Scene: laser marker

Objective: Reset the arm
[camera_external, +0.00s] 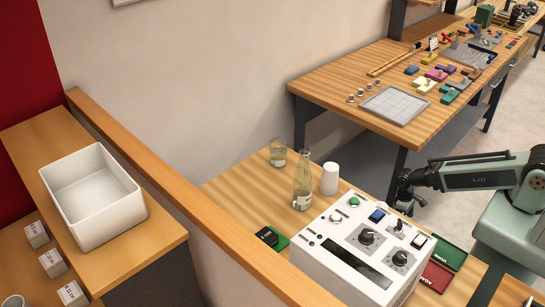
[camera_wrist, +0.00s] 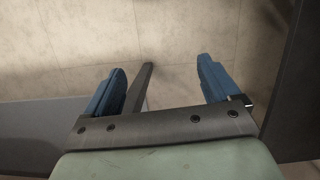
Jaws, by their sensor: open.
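My arm comes in from the right in the external view, and my gripper (camera_external: 404,194) hangs at its end beside the right side of the white control box (camera_external: 330,262). In the wrist view my gripper (camera_wrist: 163,82) has its two blue fingers spread wide with nothing between them. Beneath the fingers there is pale floor, not the tabletop. The control box carries a green button, a blue switch, black knobs and a dark slot.
A glass bottle (camera_external: 302,187), a glass (camera_external: 278,153) and a white cylinder (camera_external: 330,179) stand behind the box. Green (camera_external: 449,253) and red (camera_external: 437,277) trays lie at its right. A wooden ledge (camera_external: 180,190) separates off a white bin (camera_external: 92,197). Another workbench (camera_external: 345,75) stands behind.

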